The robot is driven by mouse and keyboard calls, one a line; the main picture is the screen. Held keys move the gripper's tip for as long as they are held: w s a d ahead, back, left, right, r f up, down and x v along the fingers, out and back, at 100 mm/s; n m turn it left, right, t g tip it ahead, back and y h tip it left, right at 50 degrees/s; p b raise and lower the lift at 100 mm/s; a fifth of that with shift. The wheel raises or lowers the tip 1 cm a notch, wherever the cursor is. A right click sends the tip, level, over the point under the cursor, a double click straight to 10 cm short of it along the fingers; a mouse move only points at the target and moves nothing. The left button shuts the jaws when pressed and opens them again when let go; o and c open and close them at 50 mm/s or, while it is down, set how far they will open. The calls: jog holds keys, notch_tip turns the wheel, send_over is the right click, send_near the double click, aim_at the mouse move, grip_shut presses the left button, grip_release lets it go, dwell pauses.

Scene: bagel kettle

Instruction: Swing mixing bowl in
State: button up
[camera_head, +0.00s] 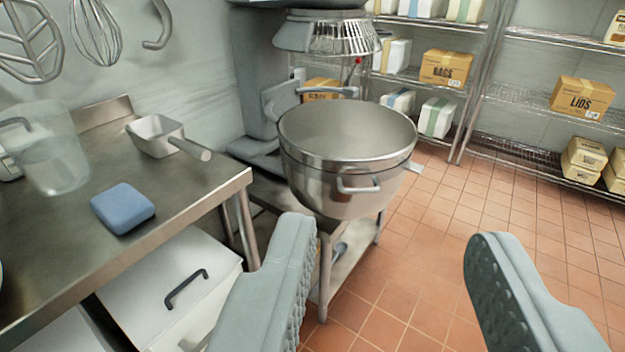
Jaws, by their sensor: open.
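The steel mixing bowl (345,170) is upright in the middle of the view, at the front of a grey floor mixer (262,90). A small loop handle (358,185) sticks out from its near side. The mixer's wire guard (330,36) is above and behind the bowl. My gripper (390,245) is open and empty. Its two grey padded fingers show at the lower left and lower right, nearer to me than the bowl and apart from it. The left finger hides part of the stand's lower area.
A steel counter (60,275) on the left bears a blue sponge (122,208), a scoop (156,134) and a clear jug (50,150). White bins (165,270) stand underneath. Wire shelves (480,80) with boxes line the back. The tiled floor (430,250) at right is clear.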

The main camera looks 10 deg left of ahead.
jog(key=shift+n+g+y, duration=0.3)
jog(key=shift+n+g, duration=0.3)
jog(key=shift+g, duration=0.3)
jog(key=w, duration=0.2)
jog(key=w+a, duration=0.1)
jog(key=w, duration=0.1)
jog(key=w+a, duration=0.1)
jog(key=w, duration=0.2)
jog(key=shift+f, duration=0.3)
grip_shut()
jog(key=n+g+h, duration=0.3)
jog(key=n+g, duration=0.2)
jog(key=g, duration=0.3)
send_over(291, 169)
jog(key=s+a, duration=0.2)
jog(key=s, duration=0.7)
notch_tip(291, 169, down, 17)
jog(key=x, duration=0.9)
jog(key=shift+w+a+f, duration=0.2)
jog(key=shift+w+f, duration=0.05)
jog(key=shift+w, duration=0.05)
